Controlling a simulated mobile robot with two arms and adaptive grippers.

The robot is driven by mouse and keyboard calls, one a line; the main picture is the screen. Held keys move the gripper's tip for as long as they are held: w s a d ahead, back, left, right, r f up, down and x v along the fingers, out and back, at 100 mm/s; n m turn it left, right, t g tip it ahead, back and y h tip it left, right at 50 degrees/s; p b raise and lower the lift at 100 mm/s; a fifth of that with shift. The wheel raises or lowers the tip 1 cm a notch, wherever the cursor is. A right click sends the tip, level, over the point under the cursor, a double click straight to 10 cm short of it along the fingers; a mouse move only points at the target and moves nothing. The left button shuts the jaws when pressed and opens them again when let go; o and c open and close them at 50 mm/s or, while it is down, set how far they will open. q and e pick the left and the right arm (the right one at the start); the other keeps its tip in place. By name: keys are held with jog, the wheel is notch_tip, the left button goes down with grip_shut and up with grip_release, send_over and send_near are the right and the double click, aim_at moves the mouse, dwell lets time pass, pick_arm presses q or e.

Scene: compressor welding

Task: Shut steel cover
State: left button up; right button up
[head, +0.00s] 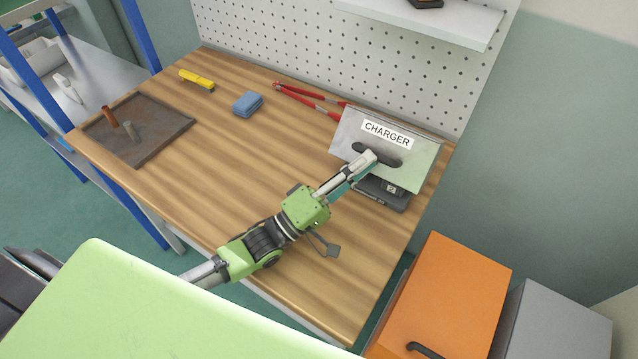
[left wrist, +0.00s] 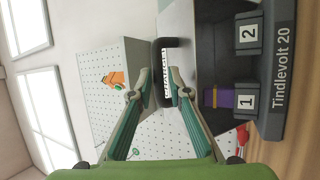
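The steel cover (head: 412,160) is a grey metal plate labelled CHARGER with a dark handle (head: 391,160). It stands raised and tilted above the dark charger base (head: 390,196) at the right of the bench. In the left wrist view, the handle (left wrist: 166,43) shows beyond my fingers, beside the label. The charger (left wrist: 243,70) there reads Tindlevolt 20, with slots 1 and 2 and something purple by slot 1. My left gripper (head: 364,163) is at the handle; its fingers (left wrist: 156,95) look apart. Whether they touch the handle is unclear. My right gripper is out of view.
Red-handled pliers (head: 308,100) lie behind the cover's left side. A blue sponge (head: 247,104), a yellow tool (head: 197,80) and a brown metal tray (head: 160,147) lie farther left. The bench middle is clear. An orange cabinet (head: 455,290) stands front right; a pegboard rises behind.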

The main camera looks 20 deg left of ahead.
pick_arm(q)
jog(key=s+a, duration=0.8)
jog(key=s, duration=0.3)
jog(key=shift+s+f, duration=0.2)
jog(key=shift+f, duration=0.1)
jog(key=shift+a, duration=0.1)
